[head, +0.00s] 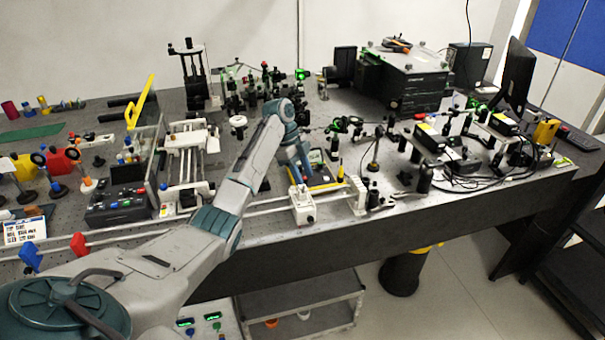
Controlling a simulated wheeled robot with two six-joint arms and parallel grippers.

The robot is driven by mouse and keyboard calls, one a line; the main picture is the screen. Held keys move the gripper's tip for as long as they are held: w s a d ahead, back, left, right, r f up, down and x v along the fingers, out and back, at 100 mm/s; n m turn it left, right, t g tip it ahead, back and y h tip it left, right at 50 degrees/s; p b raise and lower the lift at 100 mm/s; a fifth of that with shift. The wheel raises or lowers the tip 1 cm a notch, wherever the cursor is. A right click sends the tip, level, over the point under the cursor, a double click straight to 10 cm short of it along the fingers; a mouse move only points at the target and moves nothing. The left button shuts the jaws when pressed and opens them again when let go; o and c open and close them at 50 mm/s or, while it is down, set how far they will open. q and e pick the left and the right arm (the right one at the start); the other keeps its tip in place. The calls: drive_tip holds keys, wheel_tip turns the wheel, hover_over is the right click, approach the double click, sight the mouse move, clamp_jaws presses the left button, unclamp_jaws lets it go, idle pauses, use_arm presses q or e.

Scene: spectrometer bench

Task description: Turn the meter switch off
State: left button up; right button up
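A meter (322,184) with a yellow edge and a pale greenish face lies on the dark bench top, right of centre. My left arm comes in from the lower left, bends at the top, and points down at the meter. My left gripper (298,180) is at the meter's left part and covers some of it. The fingertips are too small and dark to tell open from shut, or whether they touch the meter. The meter's switch cannot be made out. My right gripper is not in view.
A white block (303,207) stands on a pale rail (265,208) along the bench's front, just nearer than the meter. Optical mounts (374,150) and cables crowd the right. A black instrument box (402,82) stands at the back. Some bare bench lies left of the meter.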

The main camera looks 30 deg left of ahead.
use_arm(q)
clamp_jaws()
drive_tip(key=shift+s+r+n+t+p, duration=0.2)
drive_tip(key=shift+n+t+p, duration=0.1)
drive_tip(key=shift+n+p, duration=0.75)
drive_tip(key=n+t+p, duration=0.1)
drive_tip(key=n+p, duration=0.2)
drive_tip(key=p, duration=0.1)
drive_tip(key=n+t+y+p, duration=0.1)
drive_tip(key=n+p, duration=0.3)
drive_tip(key=shift+s+d+r+n+t+y+p, duration=0.1)
drive_tip(key=shift+s+d+n+t+y+p, duration=0.05)
drive_tip(key=shift+d+n+t+y+p, duration=0.15)
drive_tip(key=n+y+p, duration=0.1)
drive_tip(key=n+p, duration=0.1)
drive_tip(key=shift+n+p, duration=0.35)
drive_tip(key=shift+p, duration=0.05)
drive_tip(key=shift+f+n+t+y+p, duration=0.3)
drive_tip(key=shift+n+p, duration=0.3)
drive_tip(key=shift+n, duration=0.2)
